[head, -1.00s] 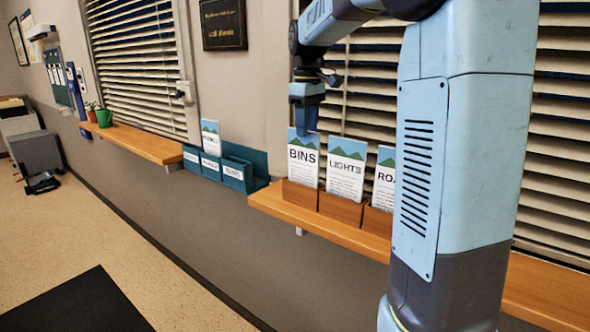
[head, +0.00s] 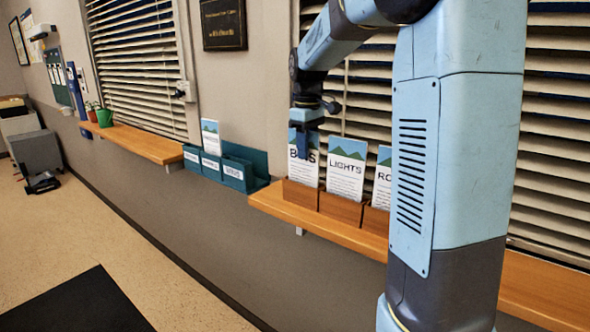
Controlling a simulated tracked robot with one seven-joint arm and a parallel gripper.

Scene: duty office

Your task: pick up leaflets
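Three kinds of leaflet stand upright in wooden holders (head: 340,208) on the right-hand sill. The BINS leaflets (head: 301,168) are at the left, the LIGHTS leaflets (head: 345,172) in the middle, and the ROADS-like leaflets (head: 382,185), partly hidden by my arm, at the right. My gripper (head: 302,150) points down at the top of the BINS leaflets and covers part of their title. Its fingers are small and dark here, so I cannot see whether they are open or shut on a leaflet.
A teal rack (head: 230,168) with labelled pockets hangs to the left; one leaflet (head: 210,137) stands in it. A wooden sill (head: 145,143) farther left holds a green pot (head: 104,117). Slatted blinds (head: 350,90) hang close behind the holders. The floor (head: 130,255) in front is mostly clear.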

